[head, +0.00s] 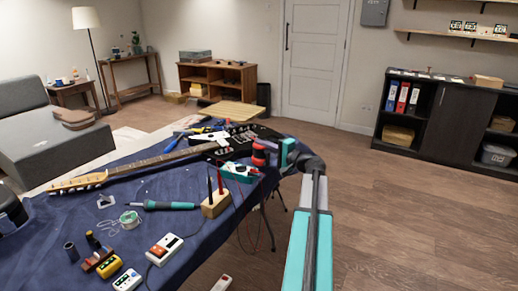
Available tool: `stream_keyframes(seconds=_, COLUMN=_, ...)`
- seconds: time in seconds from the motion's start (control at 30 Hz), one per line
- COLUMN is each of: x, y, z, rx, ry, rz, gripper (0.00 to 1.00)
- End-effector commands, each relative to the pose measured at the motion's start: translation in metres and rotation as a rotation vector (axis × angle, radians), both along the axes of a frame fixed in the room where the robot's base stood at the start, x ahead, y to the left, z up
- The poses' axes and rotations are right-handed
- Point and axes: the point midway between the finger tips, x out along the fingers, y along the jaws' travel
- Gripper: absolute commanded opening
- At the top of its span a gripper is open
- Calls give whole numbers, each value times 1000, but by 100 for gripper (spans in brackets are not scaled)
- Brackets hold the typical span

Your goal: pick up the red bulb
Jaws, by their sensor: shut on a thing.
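The red bulb (258,161) is at the right end of the blue-covered table, small and partly covered by my gripper. My arm reaches in from the lower right, and my gripper (267,149) points left at the bulb. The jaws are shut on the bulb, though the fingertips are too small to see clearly. I cannot tell whether the bulb touches the table.
An electric guitar (150,160) lies across the blue cloth (60,215) behind. A wooden block (214,205) with upright probes, a teal-handled tool (168,205), a solder spool (130,219) and a meter (164,249) lie nearby. Open wood floor (420,220) is on the right.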

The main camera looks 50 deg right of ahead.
Motion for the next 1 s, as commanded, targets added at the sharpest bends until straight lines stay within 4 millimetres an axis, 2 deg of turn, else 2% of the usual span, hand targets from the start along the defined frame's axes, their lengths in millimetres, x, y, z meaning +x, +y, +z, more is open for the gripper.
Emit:
stream_keyframes(seconds=0.6, x=-98, y=38, z=11, rx=-1, ry=-2, rz=-2, gripper=0)
stream_keyframes(seconds=0.8, x=-120, y=46, z=13, rx=0, ry=-2, rz=-1, gripper=0)
stream_keyframes(seconds=1.0, x=-130, y=49, z=14, rx=0, ry=-2, rz=0, gripper=0)
